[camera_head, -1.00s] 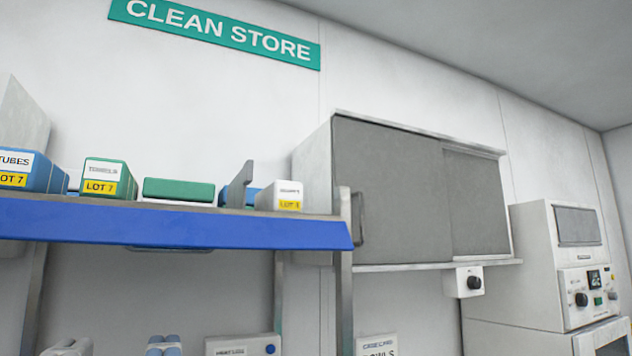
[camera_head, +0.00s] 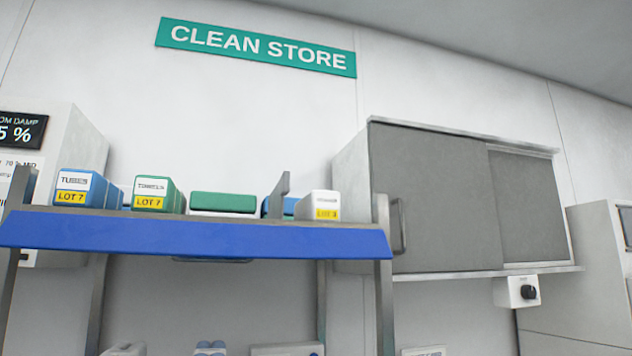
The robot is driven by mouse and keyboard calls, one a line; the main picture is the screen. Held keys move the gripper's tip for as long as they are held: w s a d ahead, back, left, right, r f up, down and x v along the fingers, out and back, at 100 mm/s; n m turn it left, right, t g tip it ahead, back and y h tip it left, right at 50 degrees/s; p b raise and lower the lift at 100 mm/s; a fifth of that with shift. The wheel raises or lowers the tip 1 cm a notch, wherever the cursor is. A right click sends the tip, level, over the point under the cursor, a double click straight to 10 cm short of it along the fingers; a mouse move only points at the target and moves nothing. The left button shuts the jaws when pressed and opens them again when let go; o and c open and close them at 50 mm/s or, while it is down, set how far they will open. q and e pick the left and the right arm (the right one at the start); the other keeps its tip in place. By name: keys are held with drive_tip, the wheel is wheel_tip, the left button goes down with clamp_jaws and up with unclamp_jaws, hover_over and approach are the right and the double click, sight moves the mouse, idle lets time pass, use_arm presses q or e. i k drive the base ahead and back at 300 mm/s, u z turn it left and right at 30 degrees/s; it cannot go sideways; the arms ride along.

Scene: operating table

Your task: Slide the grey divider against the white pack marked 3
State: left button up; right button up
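The grey divider (camera_head: 278,193) stands upright on the top shelf, toward its right end. Just right of it is a white pack (camera_head: 318,205) with a yellow lot label; its number is too small to read surely, and I cannot tell whether the divider touches it. Left of the divider are a green-topped white pack (camera_head: 222,204), a green pack marked TOWELS LOT 7 (camera_head: 157,194) and a blue pack marked TUBES LOT 7 (camera_head: 78,189). A blue pack (camera_head: 289,206) shows partly behind the divider. Neither gripper is in view.
The shelf has a blue front edge (camera_head: 195,236) and grey posts (camera_head: 384,280). A grey-doored wall cabinet (camera_head: 435,200) is close to its right end. More items sit below, cut off by the frame. A white box with a display (camera_head: 60,150) hangs at left.

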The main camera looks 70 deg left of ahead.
sight(275, 198)
drive_tip(key=i, duration=0.95)
drive_tip(key=u, duration=2.1)
